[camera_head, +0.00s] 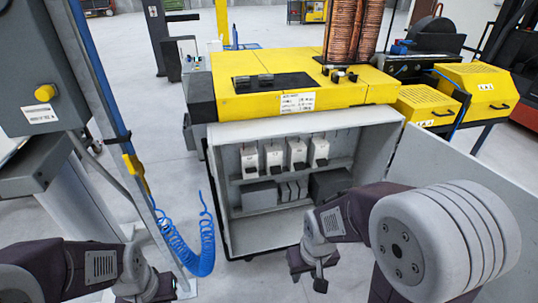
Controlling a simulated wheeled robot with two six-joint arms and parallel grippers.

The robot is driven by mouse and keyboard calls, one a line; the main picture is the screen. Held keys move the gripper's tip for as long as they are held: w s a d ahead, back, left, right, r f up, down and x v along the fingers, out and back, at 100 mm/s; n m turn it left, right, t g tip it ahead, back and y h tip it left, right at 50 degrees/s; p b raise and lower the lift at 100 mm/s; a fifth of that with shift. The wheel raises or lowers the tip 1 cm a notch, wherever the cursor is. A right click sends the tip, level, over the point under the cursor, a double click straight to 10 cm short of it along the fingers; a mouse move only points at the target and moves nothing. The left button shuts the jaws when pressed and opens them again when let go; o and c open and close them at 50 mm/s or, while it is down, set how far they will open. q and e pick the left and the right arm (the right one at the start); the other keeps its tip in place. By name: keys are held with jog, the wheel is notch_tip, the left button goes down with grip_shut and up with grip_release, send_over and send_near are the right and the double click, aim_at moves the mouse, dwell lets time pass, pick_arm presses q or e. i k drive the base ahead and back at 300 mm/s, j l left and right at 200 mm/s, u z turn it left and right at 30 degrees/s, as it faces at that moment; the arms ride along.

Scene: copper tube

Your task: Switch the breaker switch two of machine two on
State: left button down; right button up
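The machine (290,75) with a yellow top stands ahead of me with its grey cabinet (222,185) open. Inside, several white breaker switches (273,155) with dark lower parts sit in a row on the upper shelf. The second from the left looks much like its neighbours; their on or off positions are too small to tell. My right gripper (309,273) is in front of the cabinet's lower edge, below and apart from the switches. My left gripper (160,287) is at the bottom left, away from the cabinet. The finger gap of each is unclear.
The cabinet door (455,190) stands open to the right, behind my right arm. A grey post with a blue coiled hose (190,258) stands left of the cabinet. A grey box with a yellow button (44,93) is at upper left. Copper coils (347,30) rise behind the machine.

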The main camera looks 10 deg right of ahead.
aim_at(275, 170)
jog(key=i+l, duration=0.25)
jog(key=l, duration=0.2)
jog(key=i+l, duration=0.25)
jog(key=l, duration=0.2)
jog(key=i+l, duration=0.3)
jog(key=l, duration=0.15)
